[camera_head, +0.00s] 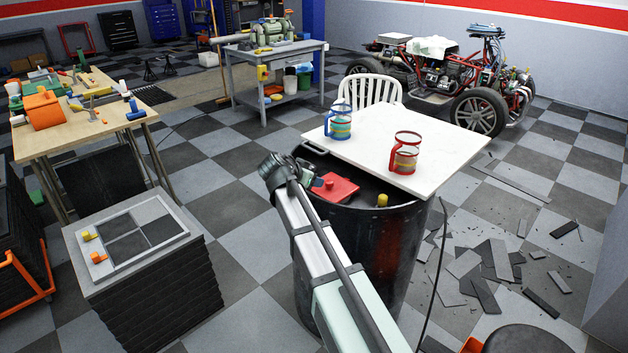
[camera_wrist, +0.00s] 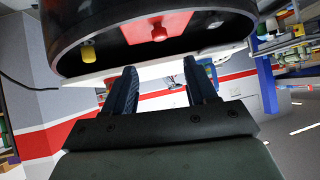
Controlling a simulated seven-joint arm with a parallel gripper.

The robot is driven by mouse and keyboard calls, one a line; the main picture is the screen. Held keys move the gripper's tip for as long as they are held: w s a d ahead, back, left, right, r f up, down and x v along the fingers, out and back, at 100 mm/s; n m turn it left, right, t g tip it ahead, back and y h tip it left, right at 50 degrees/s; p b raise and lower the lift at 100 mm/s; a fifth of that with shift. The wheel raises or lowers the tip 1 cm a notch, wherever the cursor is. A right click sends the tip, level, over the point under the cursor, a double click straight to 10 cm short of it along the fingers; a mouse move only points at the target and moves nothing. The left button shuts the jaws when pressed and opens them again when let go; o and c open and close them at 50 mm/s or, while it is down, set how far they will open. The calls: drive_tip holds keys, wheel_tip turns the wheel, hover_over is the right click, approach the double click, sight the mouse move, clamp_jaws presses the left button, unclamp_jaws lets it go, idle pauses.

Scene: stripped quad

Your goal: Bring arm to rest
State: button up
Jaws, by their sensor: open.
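My arm reaches up from the bottom of the head view to the near left side of the black drum (camera_head: 385,260). My gripper (camera_head: 318,183) is small and partly hidden there, close to the drum's rim and the red block (camera_head: 335,188). In the wrist view, my gripper (camera_wrist: 162,92) shows two dark fingers spread apart with nothing between them. That view looks inverted, with the drum (camera_wrist: 60,40) at the top, and the red block (camera_wrist: 155,25) and a yellow piece (camera_wrist: 88,50) in or on it.
A white board (camera_head: 440,145) lies over the drum, carrying a blue-handled mug (camera_head: 340,122) and a red-handled mug (camera_head: 405,152). A white chair (camera_head: 370,90) stands behind. A dark tile stack (camera_head: 150,275) is left of my arm. Loose tiles (camera_head: 490,265) litter the right floor.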

drive_tip(key=shift+s+a+r, duration=0.1)
drive_tip(key=shift+s, duration=0.05)
idle(0.3)
drive_tip(key=s+d+f+n+g+y, duration=0.1)
drive_tip(key=s+f+n+g, duration=0.25)
drive_tip(key=s+f, duration=0.5)
drive_tip(key=s+d+f+n+g+y, duration=0.15)
drive_tip(key=s+f+n, duration=0.35)
drive_tip(key=f, duration=0.7)
drive_tip(key=s+d+f+n+g+y, duration=0.1)
drive_tip(key=s+f+n+g+y, duration=0.15)
drive_tip(key=s+f, duration=0.7)
drive_tip(key=s+d+f+m+g, duration=0.1)
drive_tip(key=s+d+f, duration=0.4)
drive_tip(key=s, duration=0.6)
drive_tip(key=s+d+f+m+g, duration=0.1)
drive_tip(key=s+d+f+g, duration=0.3)
drive_tip(key=s+f, duration=0.6)
drive_tip(key=s+d+f+m+g, duration=0.1)
drive_tip(key=s+d+f+g, duration=0.2)
drive_tip(key=s+d+f, duration=0.4)
drive_tip(key=s+f, duration=0.1)
drive_tip(key=s, duration=0.5)
drive_tip(key=shift+d+m, duration=0.2)
drive_tip(key=shift+m, duration=0.1)
